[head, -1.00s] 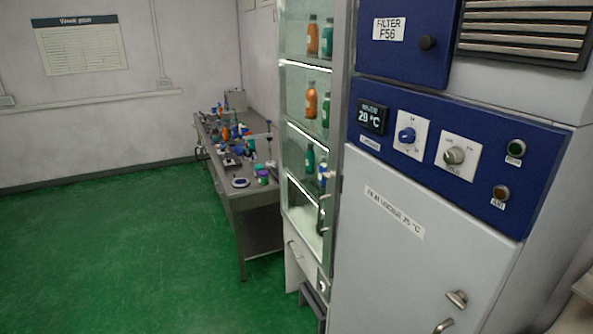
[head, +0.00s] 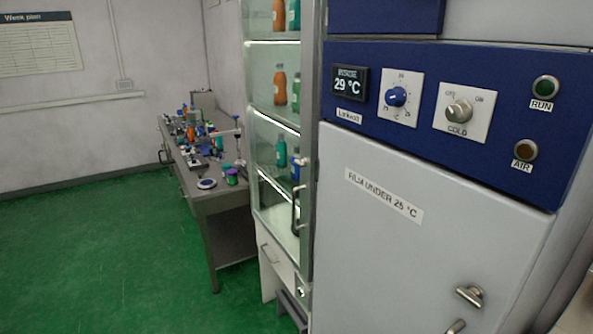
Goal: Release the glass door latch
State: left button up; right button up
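The glass door (head: 272,130) belongs to a tall lit cabinet in the middle of the head view, seen at a steep angle. It looks closed. A dark bar handle (head: 296,208) stands upright on the door's right edge. A small pale fitting (head: 312,168) sits on the frame near the handle; I cannot tell whether it is the latch. Orange, green and blue bottles (head: 281,84) stand on the shelves behind the glass. Neither of my grippers is in view.
A grey machine door (head: 400,265) with a metal handle (head: 469,295) fills the right, under a blue control panel (head: 440,105) reading 29 °C. A cluttered metal bench (head: 207,200) stands left of the cabinet. The green floor (head: 90,265) at left is clear.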

aim_at(303, 162)
jog(key=z, duration=0.6)
jog(key=k, duration=1.35)
jog(key=z, duration=0.2)
jog(key=i, duration=0.4)
jog(key=u, duration=1.05)
jog(key=i, duration=1.2)
jog(key=z, duration=0.7)
jog(key=i, duration=0.3)
jog(key=z, duration=0.3)
